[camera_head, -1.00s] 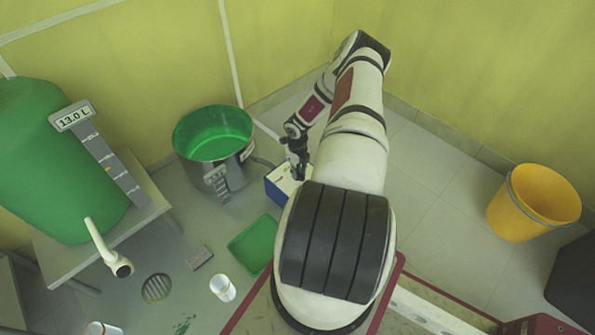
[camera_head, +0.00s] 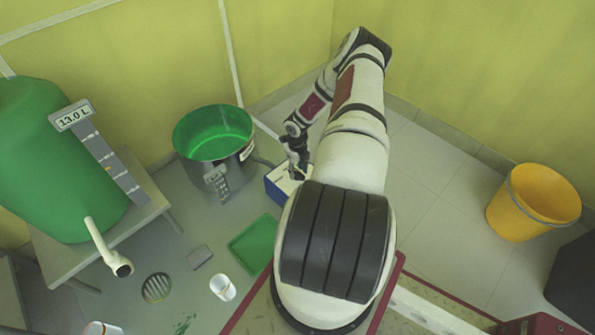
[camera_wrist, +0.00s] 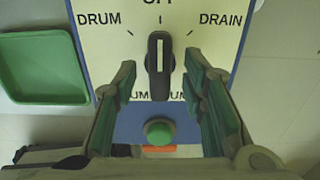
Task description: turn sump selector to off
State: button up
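The sump selector (camera_wrist: 159,66) is a black knob with a white line on a white panel (camera_wrist: 108,45) with a blue border. Its line points straight up, toward a label cut off by the top edge of the wrist view. DRUM is printed to the left and DRAIN to the right. My gripper (camera_wrist: 161,78) is open, with one finger on each side of the knob and gaps visible between. In the head view my gripper (camera_head: 298,171) is over the blue-and-white selector box (camera_head: 276,186); the knob is hidden there.
A green button (camera_wrist: 159,131) sits below the knob, between my fingers. A green tray (camera_head: 252,245) lies beside the box. A green-lined pot (camera_head: 213,140) stands behind it to the left. A white cup (camera_head: 223,288) and a floor drain (camera_head: 156,288) are further left.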

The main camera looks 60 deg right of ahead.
aim_at(297, 172)
notch_tip(297, 172, up, 11)
jog(key=shift+r, duration=0.2)
dwell(0.6)
